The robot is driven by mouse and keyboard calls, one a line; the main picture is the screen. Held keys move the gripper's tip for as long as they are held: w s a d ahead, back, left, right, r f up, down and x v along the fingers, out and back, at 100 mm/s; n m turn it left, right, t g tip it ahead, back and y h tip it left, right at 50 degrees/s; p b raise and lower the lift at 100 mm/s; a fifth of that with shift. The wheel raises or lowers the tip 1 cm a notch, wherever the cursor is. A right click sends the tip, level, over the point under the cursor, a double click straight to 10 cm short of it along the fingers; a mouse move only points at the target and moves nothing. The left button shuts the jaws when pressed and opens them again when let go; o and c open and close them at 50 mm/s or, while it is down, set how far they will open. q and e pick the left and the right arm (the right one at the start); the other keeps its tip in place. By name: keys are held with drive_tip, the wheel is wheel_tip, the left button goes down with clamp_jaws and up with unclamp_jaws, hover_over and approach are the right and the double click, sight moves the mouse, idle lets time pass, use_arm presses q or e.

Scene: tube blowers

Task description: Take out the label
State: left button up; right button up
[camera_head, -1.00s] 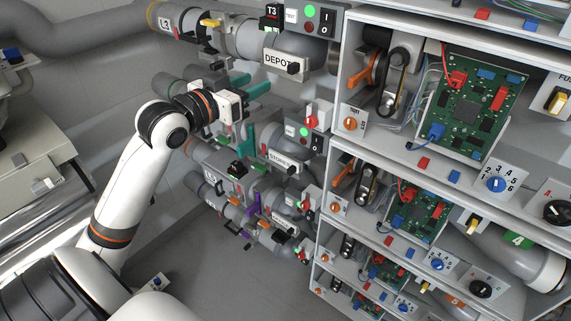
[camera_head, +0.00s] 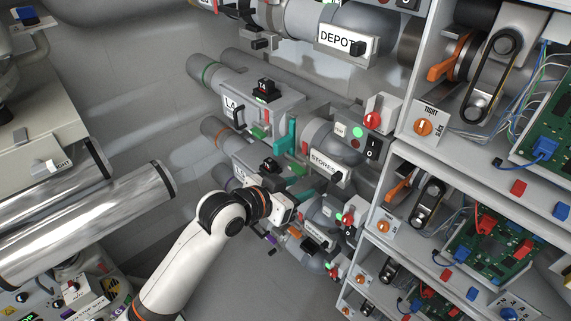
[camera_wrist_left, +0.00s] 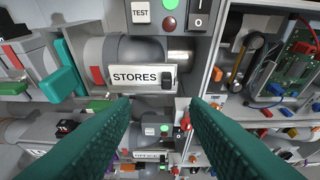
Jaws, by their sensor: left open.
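A white label reading STORES (camera_head: 326,165) sits in a holder on a grey tube unit, with a small black knob at its right end. It also shows in the left wrist view (camera_wrist_left: 135,76), straight ahead and just beyond the fingertips. My left gripper (camera_wrist_left: 160,100) is open, with its two teal fingers apart and nothing between them. In the head view its hand is below and left of the STORES label, partly covering the lower tubes. A second label, DEPOT (camera_head: 337,40), sits on the tube above. My right gripper is not in view.
Teal levers (camera_head: 284,140) stick out left of the STORES unit. A red rotary switch (camera_head: 376,120) and a black rocker switch (camera_head: 373,147) are close to its right. Shelves with circuit boards (camera_head: 490,240) fill the right. Lower tube units crowd under the gripper.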

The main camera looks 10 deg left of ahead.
sight(333, 178)
use_arm(q)
drive_tip(key=x, duration=0.2)
drive_tip(key=p+x, duration=0.1)
drive_tip(key=x, duration=0.4)
drive_tip(key=shift+s+d+f, duration=0.1)
drive_tip(key=shift+d, duration=0.35)
drive_tip(key=x, duration=0.1)
drive_tip(key=p+x, duration=0.1)
drive_tip(key=x, duration=0.2)
drive_tip(key=shift+d+r+p, duration=0.25)
drive_tip(key=shift+p, duration=0.15)
drive_tip(key=shift+w+d+f, duration=0.1)
drive_tip(key=shift+w+f, duration=0.1)
drive_tip(key=shift+w, duration=0.05)
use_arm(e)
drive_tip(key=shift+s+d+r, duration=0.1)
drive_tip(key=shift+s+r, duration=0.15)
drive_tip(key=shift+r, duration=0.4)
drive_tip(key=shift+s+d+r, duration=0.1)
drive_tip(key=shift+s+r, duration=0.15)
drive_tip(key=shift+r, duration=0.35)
use_arm(q)
drive_tip(key=shift+c, duration=0.2)
clamp_jaws()
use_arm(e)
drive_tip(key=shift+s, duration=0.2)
